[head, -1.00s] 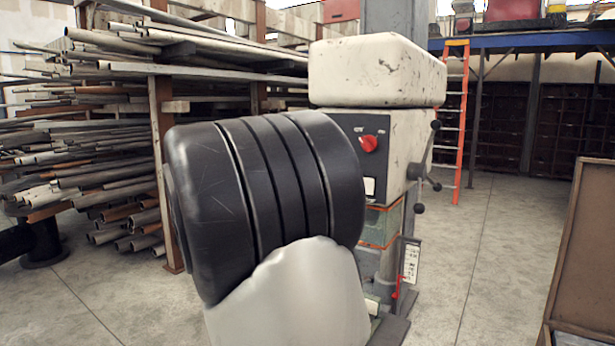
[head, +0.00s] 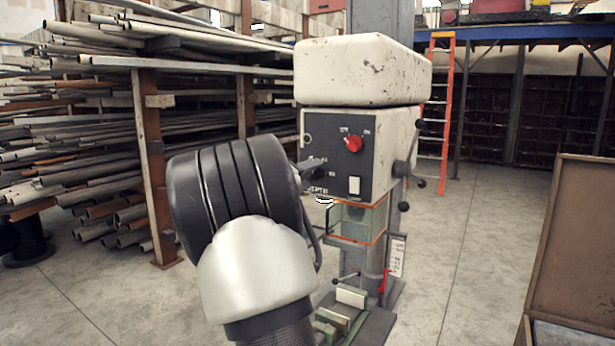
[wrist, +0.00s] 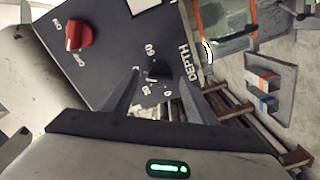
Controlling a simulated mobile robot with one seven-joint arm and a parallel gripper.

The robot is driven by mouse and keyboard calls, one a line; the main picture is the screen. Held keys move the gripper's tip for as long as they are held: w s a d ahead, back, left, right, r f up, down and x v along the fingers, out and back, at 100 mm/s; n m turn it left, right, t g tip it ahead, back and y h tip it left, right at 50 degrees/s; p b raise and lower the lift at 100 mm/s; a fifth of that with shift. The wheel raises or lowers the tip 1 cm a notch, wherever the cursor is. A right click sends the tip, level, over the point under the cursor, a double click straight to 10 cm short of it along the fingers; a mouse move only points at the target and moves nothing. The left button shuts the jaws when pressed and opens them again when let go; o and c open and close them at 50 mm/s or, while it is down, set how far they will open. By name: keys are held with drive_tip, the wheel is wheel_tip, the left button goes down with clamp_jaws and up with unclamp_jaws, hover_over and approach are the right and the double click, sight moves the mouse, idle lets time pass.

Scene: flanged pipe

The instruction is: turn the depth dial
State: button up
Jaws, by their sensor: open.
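The depth dial (wrist: 158,71) is a small black knob on the dark front panel of the drill press, with white numbers and the word DEPTH beside it. In the wrist view my gripper (wrist: 159,79) is open, and its two dark fingers reach up on either side of the dial. I cannot tell whether they touch it. In the head view my gripper (head: 312,166) is at the panel's lower left, just above the DEPTH lettering, and the dial is hidden behind it.
A red ON/OFF switch (head: 353,144) sits on the panel up and right of my gripper. A clear guard (head: 356,220) with orange edges hangs below. Lever handles (head: 405,168) stick out at the right side. Pipe racks (head: 90,130) fill the left.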

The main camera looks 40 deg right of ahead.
drive_tip(key=c, duration=1.1)
